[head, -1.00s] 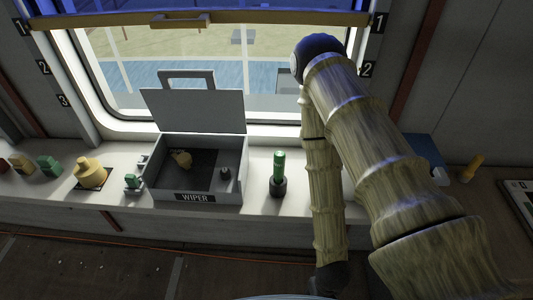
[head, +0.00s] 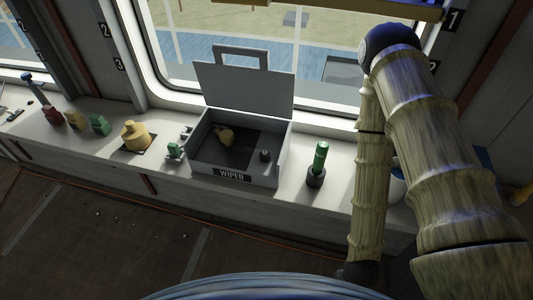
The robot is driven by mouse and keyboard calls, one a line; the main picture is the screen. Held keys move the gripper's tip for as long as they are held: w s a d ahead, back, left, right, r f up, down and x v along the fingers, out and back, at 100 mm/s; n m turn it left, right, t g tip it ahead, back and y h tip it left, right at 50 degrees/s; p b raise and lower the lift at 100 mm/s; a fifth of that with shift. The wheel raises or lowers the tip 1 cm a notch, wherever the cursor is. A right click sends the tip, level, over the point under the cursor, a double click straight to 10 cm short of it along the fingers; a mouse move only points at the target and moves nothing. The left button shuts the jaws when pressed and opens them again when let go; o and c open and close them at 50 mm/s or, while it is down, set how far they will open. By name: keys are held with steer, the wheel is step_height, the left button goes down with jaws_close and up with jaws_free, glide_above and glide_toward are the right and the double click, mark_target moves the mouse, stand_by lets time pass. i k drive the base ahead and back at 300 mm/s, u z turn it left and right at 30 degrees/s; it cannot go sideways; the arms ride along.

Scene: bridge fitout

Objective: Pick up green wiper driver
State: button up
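A green-handled driver (head: 320,157) stands upright, leaning slightly right, in a dark round holder (head: 315,180) on the white ledge. It is just right of the grey box labelled WIPER (head: 235,176) and left of my forearm. A small green item (head: 175,150) sits at the box's left side. My gripper's dark end (head: 360,271) hangs low in front of the ledge, apart from the driver. Its fingers cannot be made out, so its opening is unclear.
A yellow stepped piece (head: 135,136), a green block (head: 99,125) and a red block (head: 53,115) stand left along the ledge. A window is behind.

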mark_target(322, 149)
steer(key=z, duration=2.9)
steer(key=k, duration=2.05)
steer(key=u, duration=1.75)
